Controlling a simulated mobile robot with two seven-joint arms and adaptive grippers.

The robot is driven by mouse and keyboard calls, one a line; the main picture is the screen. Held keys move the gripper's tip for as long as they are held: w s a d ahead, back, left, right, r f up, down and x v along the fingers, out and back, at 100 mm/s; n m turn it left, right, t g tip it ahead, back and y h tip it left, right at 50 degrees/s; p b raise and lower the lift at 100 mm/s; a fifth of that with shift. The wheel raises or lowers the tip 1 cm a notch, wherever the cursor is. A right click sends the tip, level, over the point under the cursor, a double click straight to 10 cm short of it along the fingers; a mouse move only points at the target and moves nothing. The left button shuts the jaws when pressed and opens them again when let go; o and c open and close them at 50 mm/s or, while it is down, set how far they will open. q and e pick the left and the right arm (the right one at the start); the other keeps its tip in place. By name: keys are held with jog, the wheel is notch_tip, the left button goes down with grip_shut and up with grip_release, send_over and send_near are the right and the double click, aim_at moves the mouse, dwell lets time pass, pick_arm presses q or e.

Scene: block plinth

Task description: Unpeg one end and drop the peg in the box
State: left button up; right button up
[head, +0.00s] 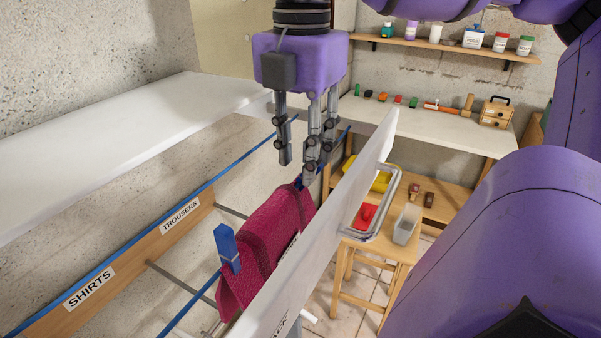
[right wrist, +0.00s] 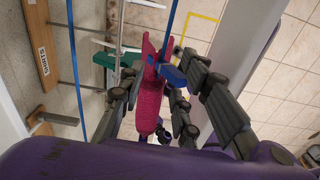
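A magenta cloth (head: 268,235) hangs over a blue line (head: 190,301). A blue peg (head: 228,248) stands upright on its near end. A second blue peg shows at the far end, partly hidden by my right gripper (head: 300,160). My right gripper is open, pointing down just above that far end. In the right wrist view its spread fingers (right wrist: 160,78) lie either side of the cloth (right wrist: 150,105) and a blue peg (right wrist: 172,74); I see no grip on either. My left gripper is not in view. A grey open container (head: 405,226) stands on a wooden stool.
A white board (head: 335,215) runs close along the right of the cloth. A yellow tray (head: 382,180) and a red item (head: 366,215) sit beyond it. A rail labelled SHIRTS and TROUSERS (head: 130,262) lies left. A worktop (head: 440,128) with small items is behind.

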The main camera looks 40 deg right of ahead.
jog(key=shift+r, duration=2.5)
